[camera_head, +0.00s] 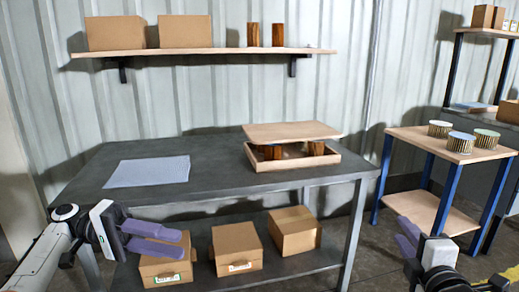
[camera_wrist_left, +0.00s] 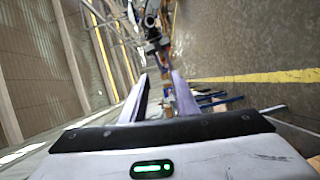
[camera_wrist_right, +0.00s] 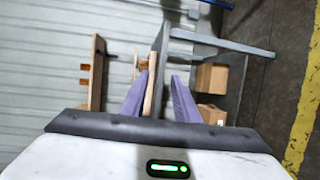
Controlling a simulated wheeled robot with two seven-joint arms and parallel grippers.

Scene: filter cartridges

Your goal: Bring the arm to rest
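My left gripper (camera_head: 182,243) is at the lower left in the head view, in front of the dark table. Its purple fingers are apart with nothing between them, as the left wrist view (camera_wrist_left: 158,85) shows. My right gripper (camera_head: 400,228) is at the lower right in the head view, in front of the small wooden side table (camera_head: 482,155). Its fingers are also apart and empty in the right wrist view (camera_wrist_right: 160,82). Three pleated filter cartridges, with a white top (camera_head: 440,129), a blue top (camera_head: 461,142) and a green top (camera_head: 487,139), stand upright on the side table.
The dark table (camera_head: 215,180) holds a pale blue mat (camera_head: 148,171) and a wooden tray (camera_head: 292,164) with brown blocks under a raised board (camera_head: 291,132). Several cardboard boxes (camera_head: 237,247) stand on its lower shelf. A wall shelf (camera_head: 200,51) is above. The mat is empty.

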